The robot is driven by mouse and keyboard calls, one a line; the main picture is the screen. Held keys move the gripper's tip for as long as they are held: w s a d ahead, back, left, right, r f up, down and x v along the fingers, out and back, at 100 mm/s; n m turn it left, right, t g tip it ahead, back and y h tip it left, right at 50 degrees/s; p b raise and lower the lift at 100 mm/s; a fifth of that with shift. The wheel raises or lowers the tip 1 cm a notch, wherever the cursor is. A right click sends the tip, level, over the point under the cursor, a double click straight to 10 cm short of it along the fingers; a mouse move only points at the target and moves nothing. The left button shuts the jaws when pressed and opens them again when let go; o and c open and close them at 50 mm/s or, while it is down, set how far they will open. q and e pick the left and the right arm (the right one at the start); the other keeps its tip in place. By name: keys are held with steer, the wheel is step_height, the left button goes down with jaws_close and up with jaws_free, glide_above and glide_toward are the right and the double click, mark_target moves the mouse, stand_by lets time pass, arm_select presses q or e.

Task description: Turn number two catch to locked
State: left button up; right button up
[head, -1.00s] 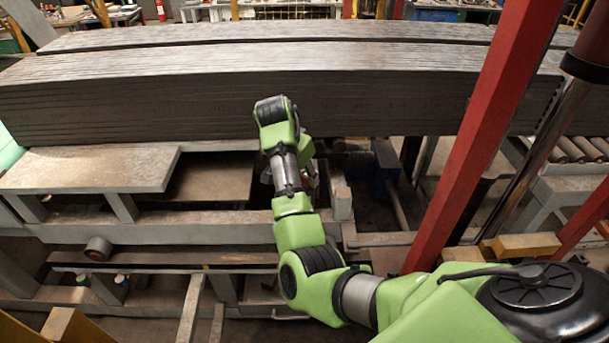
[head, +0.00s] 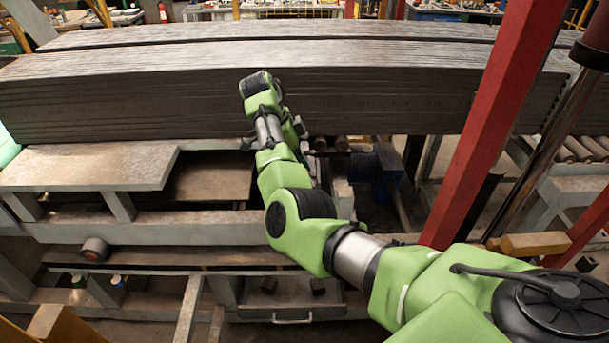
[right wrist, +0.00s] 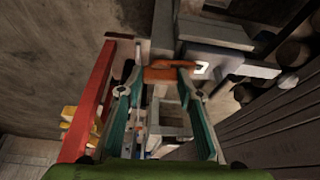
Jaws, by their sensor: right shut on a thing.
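In the right wrist view, an orange catch (right wrist: 170,72) lies crosswise between the two teal fingers of my right gripper (right wrist: 162,74). The fingers are shut on it. A small pale square mark sits just right of its end; I cannot read any number on it. In the head view my right arm reaches forward to the front of the stacked grey slabs, and its own links hide most of the gripper and the catch. My left gripper is in neither view.
Long grey slabs (head: 190,100) are stacked across the back. A red post (head: 490,125) stands right of my arm. A grey metal frame with a shelf (head: 90,167) lies left. A drawer with a handle (head: 292,317) is below. Rollers (head: 575,150) stand at far right.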

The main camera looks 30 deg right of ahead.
steer(key=shift+m, duration=0.6)
steer(key=o, duration=1.1)
steer(key=v, duration=1.2)
steer(key=shift+w, duration=0.2)
steer(key=shift+d, duration=0.1)
